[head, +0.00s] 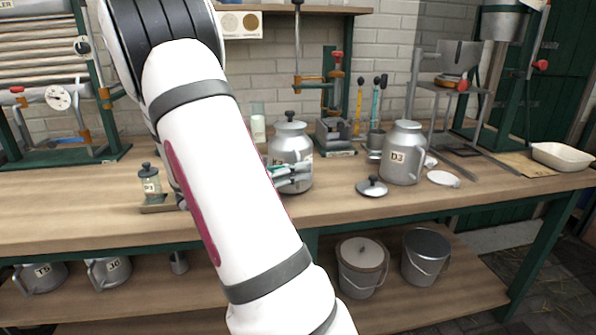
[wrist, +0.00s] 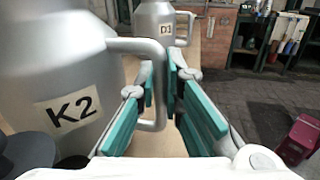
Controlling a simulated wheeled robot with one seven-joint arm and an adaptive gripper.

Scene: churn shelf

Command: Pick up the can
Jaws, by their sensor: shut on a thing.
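A grey metal can (head: 290,145) with a dark-knobbed lid stands upright on the bench, partly behind my arm. In the wrist view this can (wrist: 60,60) fills the left side, labelled K2, with its side handle (wrist: 152,118) reaching between my teal finger pads. My gripper (head: 290,177) is shut on that handle; the fingers also show in the wrist view (wrist: 160,88). A second can, D3 (head: 402,158), stands upright to the right with no lid on it; it also shows in the wrist view (wrist: 154,28).
A loose lid (head: 372,187) lies on the bench (head: 325,208) between the cans. A small jar (head: 151,186) is to the left and a white tray (head: 562,156) at far right. Two buckets, one covered (head: 362,268) and one open (head: 426,257), stand on the lower shelf.

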